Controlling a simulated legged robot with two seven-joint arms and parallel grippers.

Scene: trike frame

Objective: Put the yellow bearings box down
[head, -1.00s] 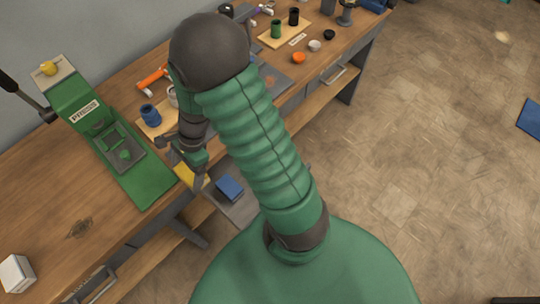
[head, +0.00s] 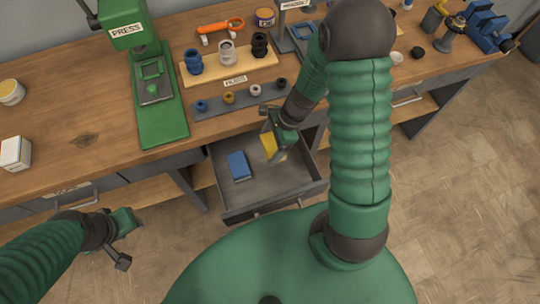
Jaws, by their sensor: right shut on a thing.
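The yellow bearings box (head: 268,146) shows in the head view below my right gripper (head: 277,148). My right gripper is shut on it and partly covers it. The box is over or within the right back part of an open grey drawer (head: 235,199); its exact height above the drawer floor cannot be told. A blue box (head: 238,166) lies in the drawer to the left of the yellow one. My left gripper (head: 132,222) is at the lower left, in front of the bench and away from the drawer; its fingers are too unclear to read.
The wooden bench (head: 60,130) runs across the back. A green press (head: 160,100) stands left of the drawer. A grey strip with several small hubs (head: 228,97) and a wooden board with cups (head: 230,66) sit behind it. A white box (head: 15,153) is far left.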

